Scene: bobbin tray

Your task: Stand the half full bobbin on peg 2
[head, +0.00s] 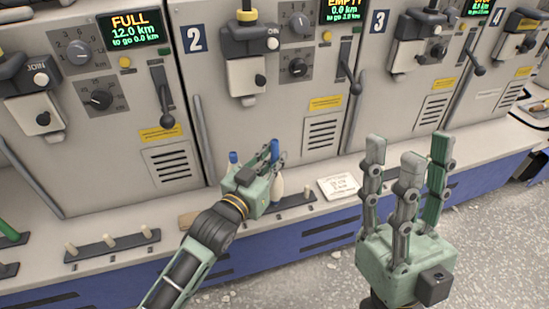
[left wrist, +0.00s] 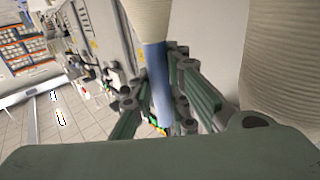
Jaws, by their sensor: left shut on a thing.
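A bobbin with a blue tube (head: 275,150) and cream yarn (head: 278,187) is at my left gripper (head: 272,164), in front of machine 2. In the left wrist view the gripper's fingers close around its blue tube (left wrist: 158,85), with the cream yarn (left wrist: 148,18) at the top edge. A second bobbin with a blue top (head: 233,157) stands just left of the gripper, mostly hidden behind it. A large cream yarn body (left wrist: 285,70) fills the right of the wrist view. A peg rail (head: 290,204) lies beside the gripper, partly covered. My right gripper (head: 408,160) is open and empty, fingers up.
Another peg rail (head: 125,243) with several bare short pegs lies on the ledge to the left. A white card (head: 340,187) lies right of the left gripper. Machine fronts with levers (head: 162,95) rise behind the ledge. Floor (head: 490,220) is clear at right.

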